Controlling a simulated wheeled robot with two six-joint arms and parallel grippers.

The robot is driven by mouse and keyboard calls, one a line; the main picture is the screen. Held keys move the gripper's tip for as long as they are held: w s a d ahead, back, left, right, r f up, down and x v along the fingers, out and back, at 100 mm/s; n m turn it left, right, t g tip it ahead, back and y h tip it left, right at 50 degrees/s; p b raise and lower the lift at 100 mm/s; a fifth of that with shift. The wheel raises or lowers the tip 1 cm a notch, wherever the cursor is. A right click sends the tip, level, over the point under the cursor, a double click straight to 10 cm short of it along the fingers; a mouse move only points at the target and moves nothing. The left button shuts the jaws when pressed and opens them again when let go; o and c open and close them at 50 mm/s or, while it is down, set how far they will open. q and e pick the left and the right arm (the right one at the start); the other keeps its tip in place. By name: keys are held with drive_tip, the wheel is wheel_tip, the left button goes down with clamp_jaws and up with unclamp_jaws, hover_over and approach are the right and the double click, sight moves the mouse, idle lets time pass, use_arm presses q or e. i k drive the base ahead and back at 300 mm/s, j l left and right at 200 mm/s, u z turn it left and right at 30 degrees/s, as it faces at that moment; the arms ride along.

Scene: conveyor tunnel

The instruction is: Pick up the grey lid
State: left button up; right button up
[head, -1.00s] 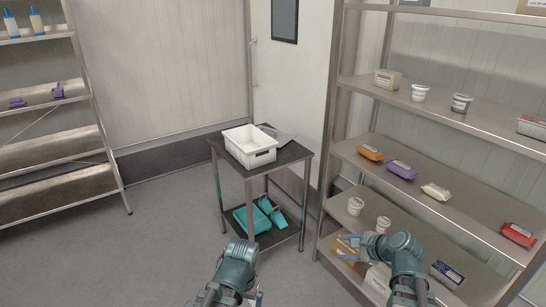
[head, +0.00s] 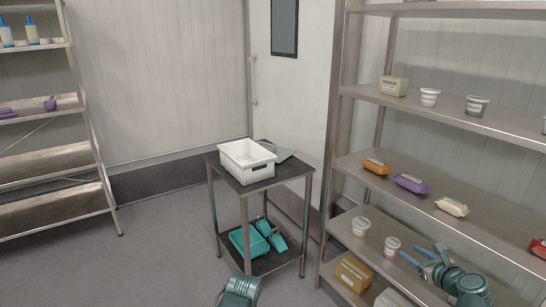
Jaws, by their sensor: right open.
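A flat grey piece that looks like the grey lid (head: 283,155) lies on the small dark-topped table (head: 265,182), partly hidden behind a white crate (head: 233,163). My right gripper (head: 420,256) is open in front of the lower shelf at the right, well apart from the grey piece. Part of my left arm shows at the bottom edge, but its gripper is out of view.
Teal tools, seemingly a dustpan (head: 245,240) and a scoop (head: 277,239), sit on the table's lower shelf. A metal rack (head: 350,160) with tubs and packs stands close on the right. The floor at left is clear.

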sight(282, 154)
drive_tip(key=i+l+u, duration=0.25)
drive_tip(key=i, duration=0.15)
drive_tip(key=i+l+u, duration=0.45)
drive_tip(key=i+l, duration=0.25)
drive_tip(key=i+l+u, duration=0.5)
drive_tip(key=l, duration=0.45)
drive_tip(key=i+l+u, duration=0.25)
drive_tip(key=l, duration=0.35)
drive_tip(key=i+j, duration=0.05)
drive_tip(key=i, duration=0.05)
